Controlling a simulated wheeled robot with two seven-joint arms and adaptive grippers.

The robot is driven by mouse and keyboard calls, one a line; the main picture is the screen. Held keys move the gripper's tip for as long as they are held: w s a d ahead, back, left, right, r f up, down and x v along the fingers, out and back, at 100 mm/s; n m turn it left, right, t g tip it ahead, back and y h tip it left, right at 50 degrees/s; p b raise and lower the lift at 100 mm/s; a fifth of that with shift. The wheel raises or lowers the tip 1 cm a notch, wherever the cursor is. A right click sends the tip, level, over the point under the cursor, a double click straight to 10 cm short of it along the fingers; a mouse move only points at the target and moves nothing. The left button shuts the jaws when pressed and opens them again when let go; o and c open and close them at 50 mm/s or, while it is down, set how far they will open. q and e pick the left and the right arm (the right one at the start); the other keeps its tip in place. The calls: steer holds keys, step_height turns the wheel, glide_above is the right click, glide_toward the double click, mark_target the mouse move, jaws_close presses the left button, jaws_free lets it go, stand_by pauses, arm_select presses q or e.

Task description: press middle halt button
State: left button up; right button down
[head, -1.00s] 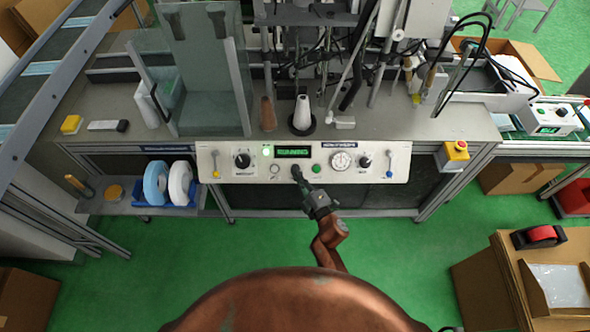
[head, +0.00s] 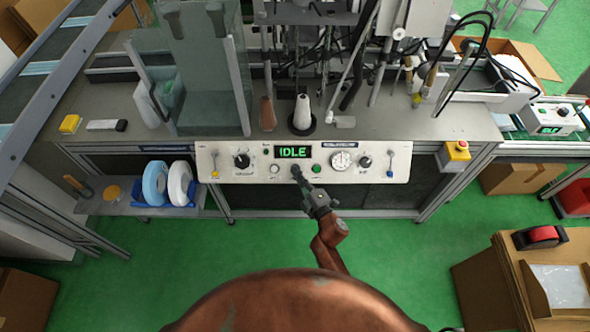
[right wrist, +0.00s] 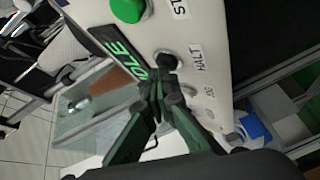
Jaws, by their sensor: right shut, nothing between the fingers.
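The white control panel (head: 222,165) runs along the front of the machine. Its display (head: 293,152) reads IDLE in green, and it also shows in the right wrist view (right wrist: 128,55). My right gripper (head: 298,174) is shut and empty, its fingertips at the panel just below the display. In the right wrist view the fingertips (right wrist: 167,64) are at the halt button (right wrist: 167,52), beside the HALT label (right wrist: 199,58). They largely hide the button, so I cannot tell how far it is pushed in. My left gripper is not in view.
A green button (head: 317,168) sits right of my fingertips, and a pale round button (head: 274,169) sits to their left. Dials (head: 342,160) and levers share the panel. A yellow box with a red button (head: 456,151) is at the right. Green floor lies open in front.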

steer(key=shift+s+d+r, duration=0.1)
steer(key=shift+s+r+p, duration=0.45)
steer(key=shift+s+p, duration=0.1)
steer(key=shift+p, duration=0.1)
steer(key=s+r+p, duration=0.1)
steer(key=s+p, duration=0.1)
steer(key=s+r+p, duration=0.1)
steer(key=s+r, duration=0.1)
steer(key=shift+p, duration=0.35)
steer(key=shift+w, duration=0.1)
stand_by(0.7)
